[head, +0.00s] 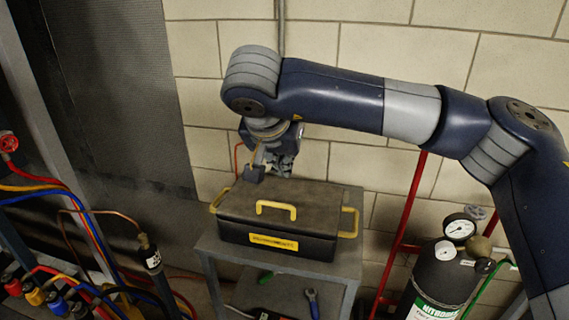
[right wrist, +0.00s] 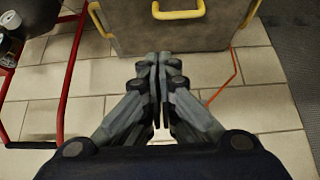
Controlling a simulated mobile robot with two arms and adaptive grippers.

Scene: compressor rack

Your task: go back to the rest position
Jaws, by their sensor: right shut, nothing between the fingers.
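My right arm reaches in from the right in the head view, and its gripper (head: 268,167) hangs above the back left part of a dark toolbox with yellow handles. In the right wrist view the fingers of the right gripper (right wrist: 158,62) are together with nothing between them. The toolbox (head: 318,201) stands closed on a grey cart, and part of it also shows at the top of the right wrist view (right wrist: 180,36). Whether the gripper touches the lid cannot be told from the head view. My left gripper is in neither view.
The grey cart (head: 347,262) has a lower shelf with a wrench (head: 312,302). A dark gas cylinder (head: 440,278) with gauges stands at the right beside a red frame (head: 408,215). Coloured hoses (head: 75,215) and valves fill the left side. A block wall is behind.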

